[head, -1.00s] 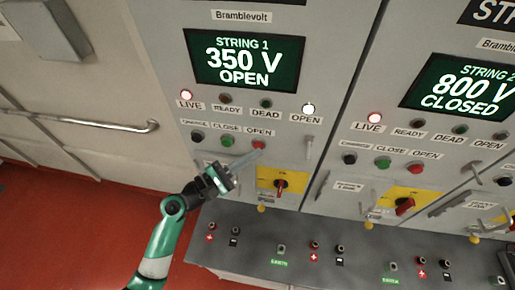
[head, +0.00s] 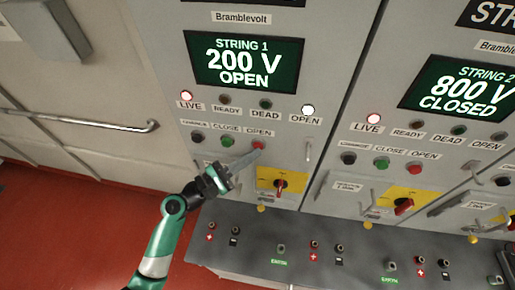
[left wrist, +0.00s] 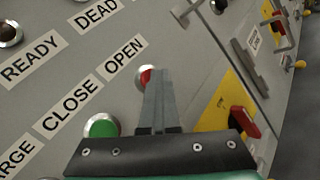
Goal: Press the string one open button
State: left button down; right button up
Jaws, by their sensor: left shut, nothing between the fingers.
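The string one panel has a display (head: 245,63) reading STRING 1, 200 V, OPEN. Its red open button (head: 258,145) sits under the OPEN label, right of the green close button (head: 228,142). My left gripper (head: 255,154) is shut and empty, its fingertips at or just below the red button. In the left wrist view the fingers (left wrist: 158,76) overlap the red open button (left wrist: 146,77) and hide much of it. I cannot tell whether they touch it. The live lamp (head: 187,96) glows red and the open lamp (head: 308,109) glows white. My right gripper is not in view.
A red rotary switch (head: 281,185) on a yellow plate is just right of my fingers. The green close button (left wrist: 102,126) is near them in the left wrist view. String 2's display (head: 459,88) reads 800 V CLOSED. A lower ledge with terminals (head: 315,245) projects below.

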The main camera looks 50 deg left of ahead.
pick_arm(q)
jog(key=s+d, duration=0.1)
jog(key=s+d+p, duration=0.1)
jog(key=s, duration=0.1)
jog(key=s+d, duration=0.1)
jog(key=shift+s+d+r, duration=0.1)
jog(key=shift+s+d, duration=0.15)
jog(key=shift+s, duration=0.1)
dwell(0.7)
jog(key=w+d+r+m+t+h+p, duration=0.1)
jog(key=d+r+m+h+p, duration=0.15)
jog(key=d+r+m, duration=0.65)
jog(key=w+r+m+h+p, duration=0.2)
jog(key=r+m+h, duration=0.15)
jog(key=r, duration=1.25)
jog(key=w+d+r+m+t+h+p, duration=0.15)
jog(key=d+r+m+h, duration=0.3)
jog(key=r, duration=0.75)
jog(key=s+d+r+m+t+p, duration=0.15)
jog(key=s+r+m, duration=0.25)
jog(key=r+m, duration=0.55)
jog(key=s+a+r+m+t+y, duration=0.1)
jog(key=a+r+t+y, duration=0.3)
jog(key=y, duration=0.7)
jog(key=a+r, duration=0.1)
jog(key=a, duration=0.1)
jog(key=shift+s+a+r, duration=0.15)
jog(key=shift+a, duration=0.25)
